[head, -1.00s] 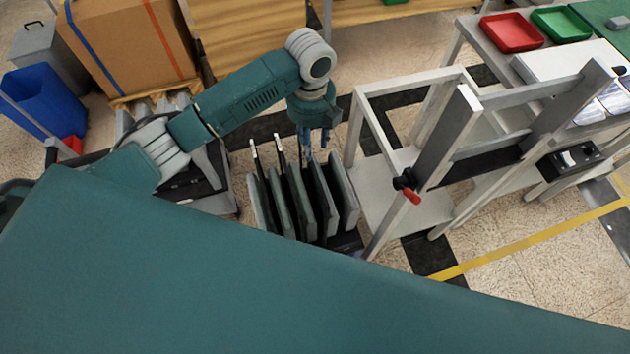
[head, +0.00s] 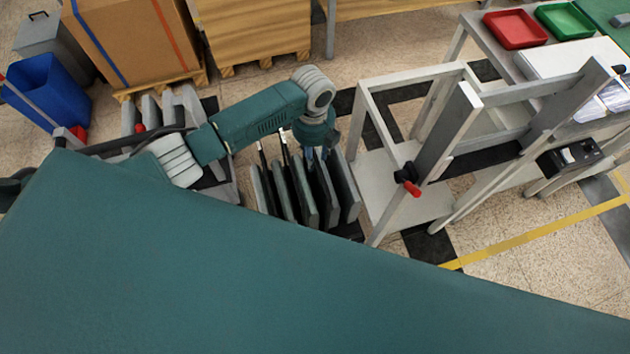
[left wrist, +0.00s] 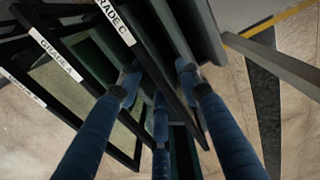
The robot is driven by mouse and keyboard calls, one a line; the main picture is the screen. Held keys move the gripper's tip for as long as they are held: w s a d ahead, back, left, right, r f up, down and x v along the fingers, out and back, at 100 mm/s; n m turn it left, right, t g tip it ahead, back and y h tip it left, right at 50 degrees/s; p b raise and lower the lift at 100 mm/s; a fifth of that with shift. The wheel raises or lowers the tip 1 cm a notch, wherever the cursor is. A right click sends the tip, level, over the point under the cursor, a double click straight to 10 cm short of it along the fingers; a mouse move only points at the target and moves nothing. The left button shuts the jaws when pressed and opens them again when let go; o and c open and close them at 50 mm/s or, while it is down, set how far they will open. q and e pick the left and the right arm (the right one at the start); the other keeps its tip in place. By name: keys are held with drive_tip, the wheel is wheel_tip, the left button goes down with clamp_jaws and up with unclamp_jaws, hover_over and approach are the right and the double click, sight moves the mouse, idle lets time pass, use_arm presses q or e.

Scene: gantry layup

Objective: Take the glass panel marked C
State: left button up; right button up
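The panel marked GRADE C (left wrist: 150,70) stands on edge in the left wrist view, its white label at its upper end. My left gripper (left wrist: 160,80) has its blue fingers spread on both sides of that panel's dark edge, pointing down. I cannot tell whether they touch it. The GRADE A panel (left wrist: 85,85) stands to its left, with another labelled panel beyond. In the head view, the rack with grey padded dividers (head: 303,193) stands below my left gripper (head: 318,154), whose hand hides part of it. My right gripper is not in view.
A grey metal frame (head: 440,140) with a red-handled clamp (head: 410,188) stands close to the right of the rack. A cardboard box (head: 128,35), a wooden crate (head: 250,30) and a blue bin (head: 47,92) stand behind.

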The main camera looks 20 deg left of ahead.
use_arm(q)
clamp_jaws()
drive_tip(key=shift+w+r, duration=0.1)
drive_tip(key=shift+r, duration=0.1)
